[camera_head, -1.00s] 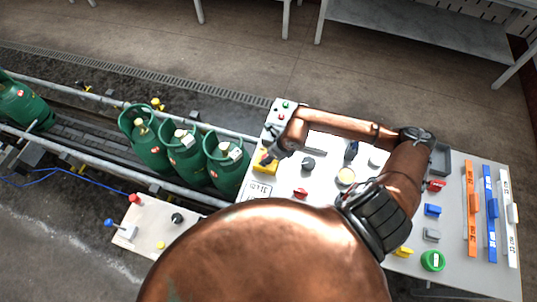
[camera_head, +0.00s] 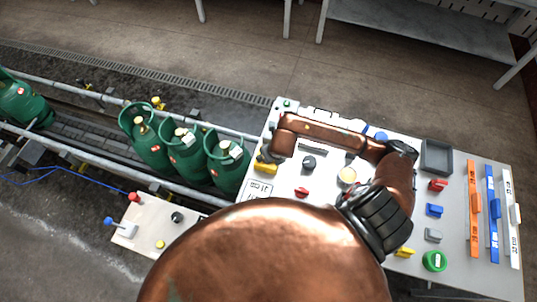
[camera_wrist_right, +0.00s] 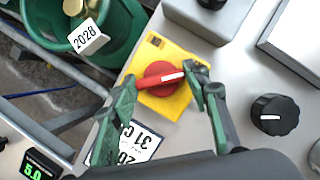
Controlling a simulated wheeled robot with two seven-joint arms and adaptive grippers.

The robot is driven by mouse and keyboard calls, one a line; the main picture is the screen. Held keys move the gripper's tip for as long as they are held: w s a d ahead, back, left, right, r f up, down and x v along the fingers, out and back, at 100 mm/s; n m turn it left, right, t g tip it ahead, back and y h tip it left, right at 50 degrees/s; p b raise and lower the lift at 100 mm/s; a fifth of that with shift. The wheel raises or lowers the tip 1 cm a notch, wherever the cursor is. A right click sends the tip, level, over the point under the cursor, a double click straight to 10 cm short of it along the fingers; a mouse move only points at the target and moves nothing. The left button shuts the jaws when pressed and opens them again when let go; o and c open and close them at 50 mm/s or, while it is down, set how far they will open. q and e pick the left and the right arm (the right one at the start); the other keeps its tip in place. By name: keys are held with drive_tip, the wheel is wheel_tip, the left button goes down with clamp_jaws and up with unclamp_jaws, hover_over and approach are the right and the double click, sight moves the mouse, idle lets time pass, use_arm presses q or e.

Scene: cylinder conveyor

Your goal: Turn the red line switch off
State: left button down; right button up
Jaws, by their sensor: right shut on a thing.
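The red line switch (camera_wrist_right: 158,80) is a red rotary knob with a white mark on a yellow plate, seen in the right wrist view. Its bar lies nearly level, with the marked end to the right and slightly raised. My right gripper (camera_wrist_right: 165,84) has one green finger at each end of the bar and is shut on it. In the head view the yellow plate (camera_head: 265,168) shows at the panel's left edge, and my right arm covers the gripper and the knob. My left gripper is not in view.
A black dial (camera_wrist_right: 270,115) sits right of the switch. Green gas cylinders (camera_head: 186,160) stand on the conveyor left of the panel (camera_head: 460,258). Another red knob (camera_head: 302,192), coloured buttons and an orange slider (camera_head: 473,225) are on the panel. A grey tray (camera_head: 437,157) is at its back.

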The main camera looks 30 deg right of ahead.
idle(0.3)
drive_tip(key=o, duration=1.2)
drive_tip(key=shift+c, duration=0.2)
drive_tip(key=v, duration=1.2)
